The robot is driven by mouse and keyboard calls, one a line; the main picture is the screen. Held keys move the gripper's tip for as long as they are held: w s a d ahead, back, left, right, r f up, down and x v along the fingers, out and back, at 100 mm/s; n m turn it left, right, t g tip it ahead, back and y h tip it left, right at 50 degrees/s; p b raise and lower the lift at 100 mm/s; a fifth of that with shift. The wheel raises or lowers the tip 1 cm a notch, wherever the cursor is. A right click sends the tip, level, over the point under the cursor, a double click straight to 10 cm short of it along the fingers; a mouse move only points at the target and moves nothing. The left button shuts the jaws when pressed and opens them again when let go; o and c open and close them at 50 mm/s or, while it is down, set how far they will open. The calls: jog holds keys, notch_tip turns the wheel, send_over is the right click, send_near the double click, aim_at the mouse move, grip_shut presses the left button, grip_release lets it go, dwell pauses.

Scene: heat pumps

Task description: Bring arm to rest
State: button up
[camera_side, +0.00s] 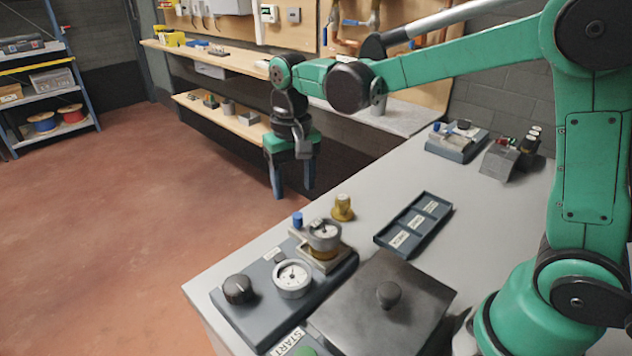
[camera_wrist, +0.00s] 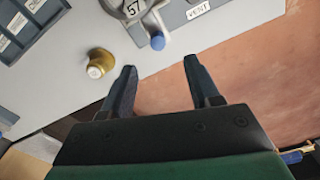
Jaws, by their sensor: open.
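My gripper (camera_side: 292,190) points down with its two dark fingers apart and nothing between them. In the side view it hangs beyond the far left edge of the grey table (camera_side: 225,275), with the floor and workbench behind it. In the wrist view my gripper (camera_wrist: 158,75) shows two spread fingers, with the table edge and reddish floor beyond. The fingers are clear of the brass fitting (camera_wrist: 99,62) and the blue knob (camera_wrist: 157,41).
On the table stand a gauge panel (camera_side: 235,312) with a black knob, a dark lidded box (camera_side: 345,315), a brass fitting (camera_side: 343,208) and a labelled tray (camera_side: 413,224). Small devices (camera_side: 457,142) sit at the back. A wooden workbench (camera_side: 225,60) lines the wall. Open floor (camera_side: 120,230) lies left.

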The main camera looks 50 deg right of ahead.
jog(key=s+r+t, duration=0.1)
jog(key=s+d+r+n+t, duration=0.1)
jog(key=s, duration=0.1)
jog(key=s+r+t, duration=0.1)
jog(key=s, duration=0.1)
jog(key=shift+d+n, duration=0.2)
jog(key=shift+n, duration=0.1)
jog(key=shift+s+d+f+n+t, duration=0.2)
jog(key=shift+s+n+t, duration=0.15)
jog(key=shift+s+t, duration=0.4)
jog(key=shift+s+d+f+n+t, duration=0.15)
jog(key=shift+s+n+t, duration=0.15)
jog(key=shift+s+t, duration=0.4)
jog(key=shift+s+d+f+n+t, duration=0.1)
jog(key=shift+s+d+n+t, duration=0.2)
jog(key=shift+s+t, duration=0.4)
